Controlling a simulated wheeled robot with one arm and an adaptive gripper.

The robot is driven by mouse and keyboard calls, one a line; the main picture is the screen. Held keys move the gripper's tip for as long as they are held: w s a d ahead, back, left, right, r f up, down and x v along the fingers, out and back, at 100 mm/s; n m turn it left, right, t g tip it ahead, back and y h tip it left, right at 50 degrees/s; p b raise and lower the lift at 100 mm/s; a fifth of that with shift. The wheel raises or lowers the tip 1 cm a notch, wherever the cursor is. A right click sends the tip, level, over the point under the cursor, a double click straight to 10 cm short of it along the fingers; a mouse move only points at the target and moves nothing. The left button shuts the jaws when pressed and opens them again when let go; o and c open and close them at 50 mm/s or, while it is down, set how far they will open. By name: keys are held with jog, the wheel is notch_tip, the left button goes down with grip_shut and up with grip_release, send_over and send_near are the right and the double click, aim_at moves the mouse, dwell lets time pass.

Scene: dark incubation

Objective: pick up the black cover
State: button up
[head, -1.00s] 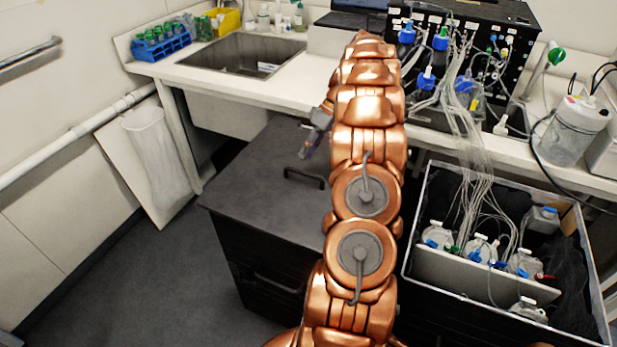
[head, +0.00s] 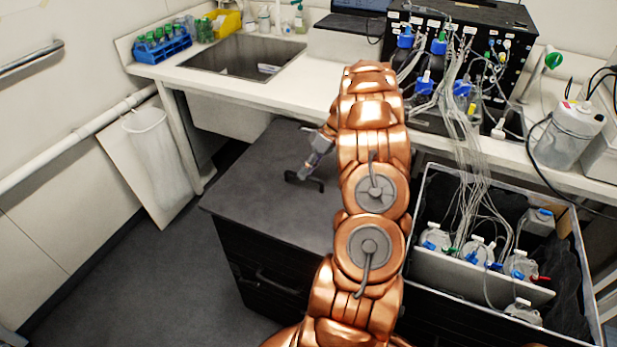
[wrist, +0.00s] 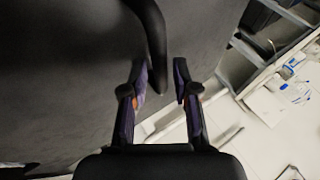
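The black cover (head: 255,190) is a flat dark panel with a bar handle (head: 318,184), lying on a black box left of my arm in the head view. In the wrist view the cover (wrist: 60,80) fills the left side, and its curved black handle (wrist: 154,35) comes down from the top toward the gap between my fingers. My gripper (wrist: 160,84) is open, with a gap between its fingers. In the head view my gripper (head: 304,174) is at the handle and hides part of it. I cannot tell whether the fingers touch the handle.
An open black box (head: 420,270) with several tubed bottles stands right of my arm. Behind is a white counter (head: 290,92) with a sink (head: 240,55) and a black tubed device (head: 465,45). A bagged bin (head: 150,145) stands left. Floor is clear at the front left.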

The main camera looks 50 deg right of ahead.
jog(key=shift+x, duration=1.15)
grip_shut()
jog(key=shift+p, duration=0.3)
